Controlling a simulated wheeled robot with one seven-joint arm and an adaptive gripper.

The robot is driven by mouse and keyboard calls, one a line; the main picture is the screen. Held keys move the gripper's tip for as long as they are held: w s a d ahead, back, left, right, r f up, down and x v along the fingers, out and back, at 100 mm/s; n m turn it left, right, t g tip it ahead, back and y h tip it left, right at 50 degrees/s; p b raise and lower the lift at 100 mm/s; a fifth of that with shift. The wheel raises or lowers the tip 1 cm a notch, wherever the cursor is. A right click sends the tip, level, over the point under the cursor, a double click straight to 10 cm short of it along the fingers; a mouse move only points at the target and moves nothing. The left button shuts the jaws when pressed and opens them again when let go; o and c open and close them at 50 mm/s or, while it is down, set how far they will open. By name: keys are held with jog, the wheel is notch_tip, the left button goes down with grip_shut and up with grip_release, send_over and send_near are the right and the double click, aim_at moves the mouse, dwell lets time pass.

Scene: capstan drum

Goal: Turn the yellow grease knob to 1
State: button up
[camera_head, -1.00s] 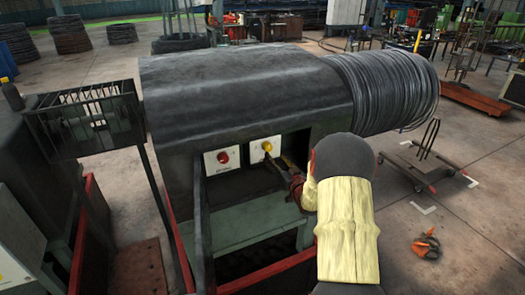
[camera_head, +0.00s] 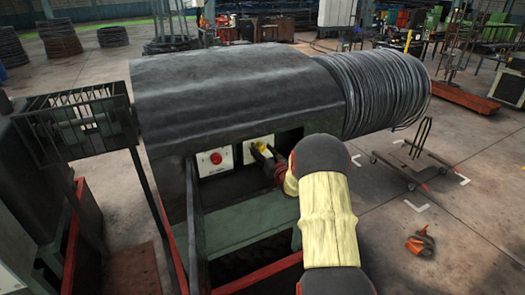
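The yellow grease knob (camera_head: 261,146) is on a pale square plate (camera_head: 247,155) in the recess at the front of the dark machine housing. It is small and partly covered by my gripper (camera_head: 264,154), which reaches in from the lower right. The fingertips are at or very close to the knob; I cannot tell if they touch it. The fingers are too small and overlapped to show whether they are open or shut. The knob's markings and pointer setting are not readable.
A red knob (camera_head: 216,158) on its own white plate is just left. A large wire coil (camera_head: 385,92) sticks out at the housing's right. A mesh guard (camera_head: 82,120) and red-edged frame stand left. The floor at right holds a wheeled cart (camera_head: 405,172) and an orange tool (camera_head: 420,243).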

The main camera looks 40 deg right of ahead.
jog(key=shift+c, duration=1.2)
jog(key=c, duration=0.7)
jog(key=shift+c, duration=0.7)
jog(key=shift+m, duration=0.3)
jog(key=m+p, duration=0.1)
jog(key=m, duration=0.2)
jog(key=shift+r+m+p, duration=0.1)
jog(key=shift+m+p, duration=0.2)
jog(key=shift+p, duration=0.05)
jog(key=m+p, duration=0.2)
jog(key=m, duration=0.2)
jog(key=shift+r, duration=0.1)
jog(key=m+p, duration=0.2)
jog(key=m, duration=0.2)
jog(key=shift+d+m+g, duration=0.1)
jog(key=shift+m+g, duration=0.2)
jog(key=shift+m, duration=0.1)
jog(key=m+p, duration=0.2)
jog(key=m, duration=0.2)
jog(key=shift+y+p, duration=0.3)
jog(key=shift+y, duration=0.1)
